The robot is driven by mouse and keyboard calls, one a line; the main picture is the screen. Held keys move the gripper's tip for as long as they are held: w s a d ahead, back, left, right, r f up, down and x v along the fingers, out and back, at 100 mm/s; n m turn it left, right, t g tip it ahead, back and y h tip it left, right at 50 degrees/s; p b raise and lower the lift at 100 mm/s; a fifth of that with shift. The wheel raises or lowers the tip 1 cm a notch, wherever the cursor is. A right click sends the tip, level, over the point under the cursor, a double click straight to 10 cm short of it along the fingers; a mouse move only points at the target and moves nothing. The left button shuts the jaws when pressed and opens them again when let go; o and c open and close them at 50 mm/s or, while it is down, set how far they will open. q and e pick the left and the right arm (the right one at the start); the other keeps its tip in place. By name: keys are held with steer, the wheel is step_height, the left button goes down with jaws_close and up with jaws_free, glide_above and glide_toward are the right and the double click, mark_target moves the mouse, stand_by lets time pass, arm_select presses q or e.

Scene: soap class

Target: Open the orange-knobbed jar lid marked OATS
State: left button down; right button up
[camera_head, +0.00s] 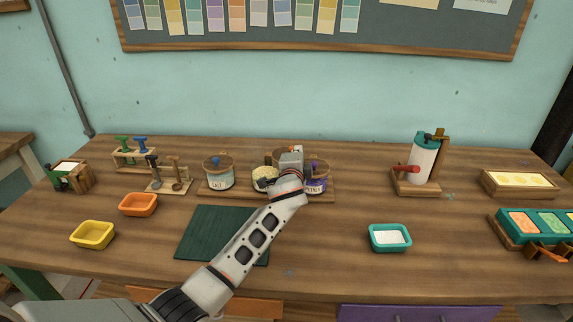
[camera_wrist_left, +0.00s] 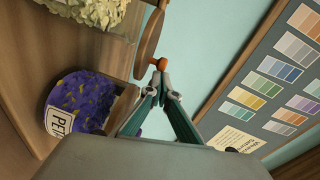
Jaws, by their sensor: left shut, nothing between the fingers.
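The OATS jar (camera_head: 265,178) stands in the middle of a row of jars. Pale flakes show in its uncovered mouth, also in the left wrist view (camera_wrist_left: 90,10). Its wooden lid (camera_wrist_left: 150,38) is swung up on edge, with the orange knob (camera_wrist_left: 159,64) on its face. In the head view the knob (camera_head: 296,149) shows just above my gripper. My left gripper (camera_head: 290,160) is shut and empty close to the knob; whether a fingertip touches it I cannot tell. My gripper hides most of the lid and part of the jar in the head view. My right gripper is out of view.
The PETALS jar (camera_head: 316,184), with a purple knob, stands close to the right of my gripper. The SALT jar (camera_head: 219,176), with a blue knob, stands left. A green mat (camera_head: 205,230) lies in front. A teal dish (camera_head: 390,238) is at right; the table between is clear.

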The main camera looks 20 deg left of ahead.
arm_select(q)
steer(key=shift+w, duration=0.55)
steer(key=shift+w+a, duration=0.1)
steer(key=shift+w, duration=0.45)
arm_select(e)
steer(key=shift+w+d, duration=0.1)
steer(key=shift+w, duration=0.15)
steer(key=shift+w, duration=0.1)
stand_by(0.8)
